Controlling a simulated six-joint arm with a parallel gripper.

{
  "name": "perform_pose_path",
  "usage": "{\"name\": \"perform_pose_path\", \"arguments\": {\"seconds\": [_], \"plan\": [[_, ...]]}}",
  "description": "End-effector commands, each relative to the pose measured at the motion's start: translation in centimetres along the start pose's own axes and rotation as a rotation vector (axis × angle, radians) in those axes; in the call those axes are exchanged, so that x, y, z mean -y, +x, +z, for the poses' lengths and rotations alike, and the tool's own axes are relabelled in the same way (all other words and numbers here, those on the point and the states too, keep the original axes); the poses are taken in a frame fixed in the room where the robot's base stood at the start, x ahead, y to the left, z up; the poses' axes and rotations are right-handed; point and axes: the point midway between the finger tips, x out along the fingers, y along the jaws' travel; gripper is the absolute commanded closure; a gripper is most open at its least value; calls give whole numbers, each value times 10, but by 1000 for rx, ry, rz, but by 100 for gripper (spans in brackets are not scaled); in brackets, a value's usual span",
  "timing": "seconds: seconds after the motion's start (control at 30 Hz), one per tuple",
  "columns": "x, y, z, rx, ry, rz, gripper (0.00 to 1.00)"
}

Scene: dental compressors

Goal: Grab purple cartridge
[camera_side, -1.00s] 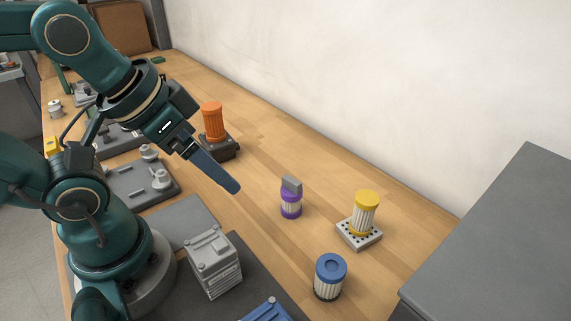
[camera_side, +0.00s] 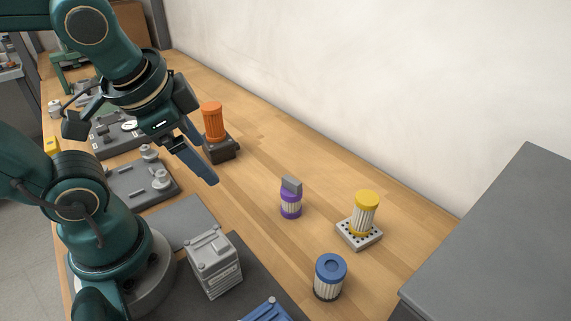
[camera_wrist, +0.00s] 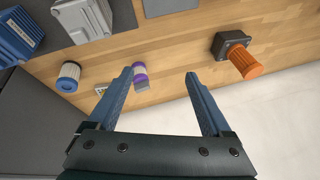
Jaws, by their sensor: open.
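In the wrist view the purple cartridge (camera_wrist: 139,74) shows between the two fingers, close to the left finger in the picture. My gripper (camera_side: 208,165) is open and empty, above the bench to the left of the cartridge and apart from it. In the wrist view my gripper (camera_wrist: 157,76) has its two blue fingers spread wide.
A yellow cartridge (camera_side: 366,209) stands on a perforated grey base (camera_side: 359,238). A blue cartridge (camera_side: 330,276) stands nearer the front. An orange cartridge (camera_side: 212,122) sits on a dark base (camera_side: 222,151) behind the gripper. A grey box (camera_side: 214,262) stands front left. Bench around the purple cartridge is clear.

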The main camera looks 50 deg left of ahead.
Motion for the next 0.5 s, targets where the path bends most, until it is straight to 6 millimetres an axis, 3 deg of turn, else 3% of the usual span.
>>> {"name": "perform_pose_path", "arguments": {"seconds": [0.27, 0.5], "plan": [[29, 20, -13, 256, 499, -138, 17], [35, 46, -46, 458, 957, -274, 17]]}}
